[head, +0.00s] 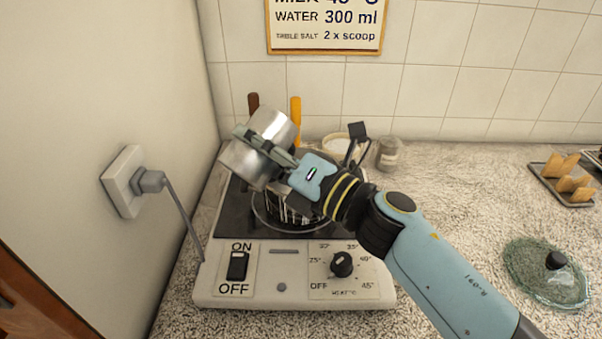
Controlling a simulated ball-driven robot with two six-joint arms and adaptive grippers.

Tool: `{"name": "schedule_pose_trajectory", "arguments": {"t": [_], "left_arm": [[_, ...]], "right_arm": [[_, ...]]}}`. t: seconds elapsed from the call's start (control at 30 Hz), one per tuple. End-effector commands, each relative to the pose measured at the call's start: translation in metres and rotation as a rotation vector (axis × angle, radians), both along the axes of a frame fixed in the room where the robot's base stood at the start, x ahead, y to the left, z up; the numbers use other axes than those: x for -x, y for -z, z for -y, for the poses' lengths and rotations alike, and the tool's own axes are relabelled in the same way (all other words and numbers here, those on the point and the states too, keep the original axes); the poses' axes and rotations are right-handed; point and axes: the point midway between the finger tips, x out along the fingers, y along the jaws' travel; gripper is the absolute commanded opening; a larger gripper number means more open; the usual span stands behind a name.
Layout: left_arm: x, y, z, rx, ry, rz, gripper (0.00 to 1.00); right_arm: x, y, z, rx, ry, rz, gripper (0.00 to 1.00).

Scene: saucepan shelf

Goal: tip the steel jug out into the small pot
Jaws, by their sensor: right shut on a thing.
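The steel jug (248,167) is held in the air by my right gripper (254,142), whose fingers close across its side. The jug is strongly tilted, above and left of the small pot (284,211) in the picture. I cannot see a stream of liquid or the jug's contents. The dark small pot stands on the hot plate, with white streaks on its side. My gripper and wrist hide most of its top and right side. My left gripper is not in view.
The heater (300,256) has an on/off switch and a dial. A wall plug (150,181) with a cable is left. Behind are a white bowl (338,141) and glass jar (389,154). A glass lid (540,282) and bread tray (580,201) lie right; the counter between is clear.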

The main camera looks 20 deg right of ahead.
Motion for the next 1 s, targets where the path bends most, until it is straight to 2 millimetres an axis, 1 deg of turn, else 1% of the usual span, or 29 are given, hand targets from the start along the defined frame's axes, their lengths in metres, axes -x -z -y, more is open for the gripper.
{"name": "schedule_pose_trajectory", "arguments": {"t": [0.03,0.13,0.3,0.33,0.4,0.5,0.6,0.7,1.0], "left_arm": [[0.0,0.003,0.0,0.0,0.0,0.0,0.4],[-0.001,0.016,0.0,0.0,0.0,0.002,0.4],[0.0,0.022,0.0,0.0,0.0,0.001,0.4],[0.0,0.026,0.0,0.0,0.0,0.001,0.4],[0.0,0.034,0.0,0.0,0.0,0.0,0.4],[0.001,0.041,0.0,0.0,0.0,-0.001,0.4],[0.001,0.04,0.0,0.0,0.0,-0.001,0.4],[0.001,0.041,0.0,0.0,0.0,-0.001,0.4],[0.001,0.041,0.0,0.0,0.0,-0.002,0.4]], "right_arm": [[-0.001,-0.002,0.001,0.09,-0.001,0.044,0.22],[-0.001,0.011,-0.001,0.299,-0.001,0.132,0.22],[0.008,0.022,-0.021,0.569,0.0,0.246,0.22],[0.009,0.027,-0.022,0.602,-0.001,0.259,0.22],[0.01,0.036,-0.025,0.658,-0.001,0.282,0.22],[0.012,0.044,-0.029,0.727,-0.002,0.312,0.22],[0.013,0.044,-0.033,0.813,-0.001,0.348,0.22],[0.014,0.045,-0.036,0.862,-0.001,0.368,0.22],[0.015,0.045,-0.037,0.885,-0.001,0.378,0.22]]}}
